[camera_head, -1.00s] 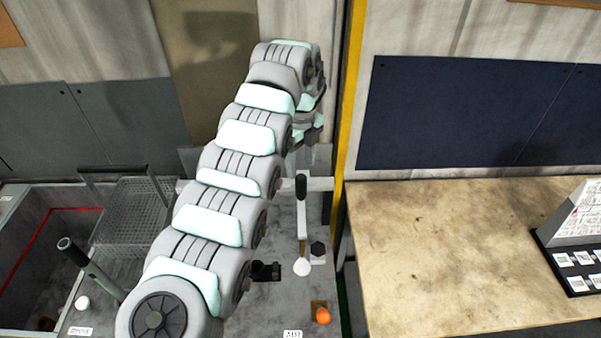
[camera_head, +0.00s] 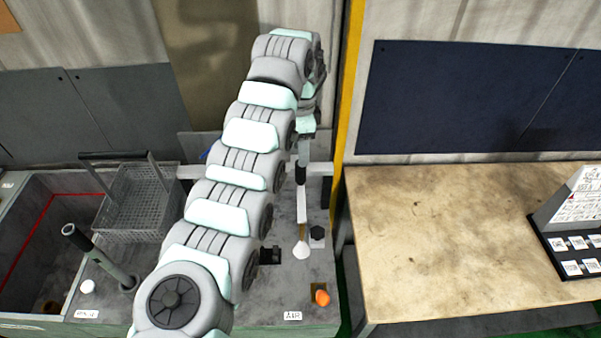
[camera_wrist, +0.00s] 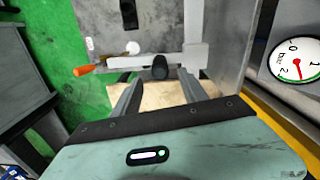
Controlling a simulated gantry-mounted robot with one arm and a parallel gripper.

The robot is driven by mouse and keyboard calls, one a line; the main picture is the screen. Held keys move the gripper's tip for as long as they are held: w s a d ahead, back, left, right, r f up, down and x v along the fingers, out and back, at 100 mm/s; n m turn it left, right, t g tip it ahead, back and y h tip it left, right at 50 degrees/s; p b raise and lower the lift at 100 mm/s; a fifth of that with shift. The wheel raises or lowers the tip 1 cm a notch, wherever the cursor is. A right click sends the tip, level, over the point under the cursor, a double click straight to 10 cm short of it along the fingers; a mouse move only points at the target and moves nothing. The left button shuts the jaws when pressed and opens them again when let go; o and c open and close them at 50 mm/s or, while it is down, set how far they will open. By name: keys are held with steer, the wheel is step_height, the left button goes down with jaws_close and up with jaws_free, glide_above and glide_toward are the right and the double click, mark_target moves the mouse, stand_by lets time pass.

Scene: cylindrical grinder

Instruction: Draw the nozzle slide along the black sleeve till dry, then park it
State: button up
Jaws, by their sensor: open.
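The nozzle slide shows in the head view as a pale bar (camera_head: 301,205) with a brass-coloured lower part and a white round tip. A black sleeve (camera_head: 300,173) sits at its upper end, upright. In the wrist view the sleeve (camera_wrist: 160,67) shows end-on as a dark round knob. My gripper (camera_wrist: 160,76) is open, with one finger on each side of the sleeve in the picture. I cannot tell whether the fingers touch it. In the head view my arm partly hides the gripper.
An orange knob (camera_head: 322,298) stands near an "AIR" label (camera_head: 293,316). A black knob (camera_head: 317,233) is beside the nozzle. A yellow post (camera_head: 348,90) and a wooden bench (camera_head: 440,230) are at right.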

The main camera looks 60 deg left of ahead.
mark_target(300, 175)
step_height(300, 175, down, 10)
steer(key=p, duration=0.2)
steer(key=shift+f+p, duration=0.2)
steer(key=shift+p, duration=0.15)
jaws_close()
stand_by(0.4)
stand_by(0.9)
